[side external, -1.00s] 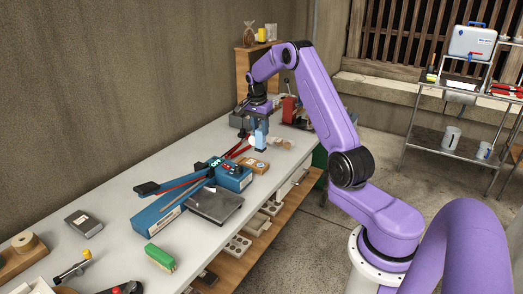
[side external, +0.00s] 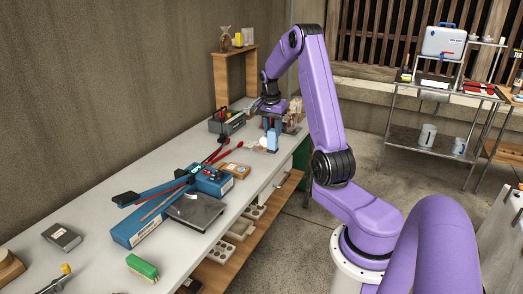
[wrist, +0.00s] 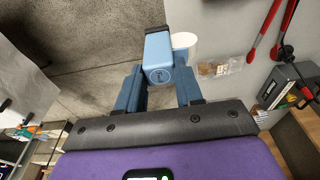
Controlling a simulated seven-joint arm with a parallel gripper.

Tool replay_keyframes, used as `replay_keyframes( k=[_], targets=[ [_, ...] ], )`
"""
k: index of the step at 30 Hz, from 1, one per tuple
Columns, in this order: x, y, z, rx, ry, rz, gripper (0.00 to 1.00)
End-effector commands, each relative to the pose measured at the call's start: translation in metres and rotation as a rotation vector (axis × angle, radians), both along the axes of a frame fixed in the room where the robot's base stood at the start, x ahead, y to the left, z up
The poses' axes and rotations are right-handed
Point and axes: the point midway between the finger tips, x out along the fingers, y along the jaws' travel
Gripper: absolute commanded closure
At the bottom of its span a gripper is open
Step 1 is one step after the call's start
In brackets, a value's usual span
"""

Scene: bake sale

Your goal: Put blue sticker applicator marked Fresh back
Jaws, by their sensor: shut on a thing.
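My gripper (side external: 271,121) points down over the far end of the long white bench. It is shut on the blue sticker applicator (side external: 272,140), which hangs upright below the fingers. In the wrist view the applicator (wrist: 158,60) sits between my blue fingertips (wrist: 159,88), with a round mark on its light blue end. Any "Fresh" lettering is too small to read. I cannot tell whether its lower end touches the bench.
A grey toolbox (side external: 227,122) and a wooden shelf stand (side external: 236,75) are behind my gripper. A white cup (wrist: 185,42) shows just beyond the applicator. Red-handled tools (side external: 216,153), a wooden block (side external: 235,170) and a blue machine (side external: 150,222) lie nearer on the bench.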

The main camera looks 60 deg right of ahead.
Motion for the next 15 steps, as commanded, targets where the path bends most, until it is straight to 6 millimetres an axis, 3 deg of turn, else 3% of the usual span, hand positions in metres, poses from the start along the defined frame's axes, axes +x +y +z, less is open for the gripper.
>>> replay_keyframes(
  k=[12, 15],
  targets=[
    [0.051, -0.045, -0.031, 0.001, 0.000, 0.000, 0.91],
    [0.059, -0.052, -0.047, 0.002, 0.002, 0.000, 0.91]
  ],
)
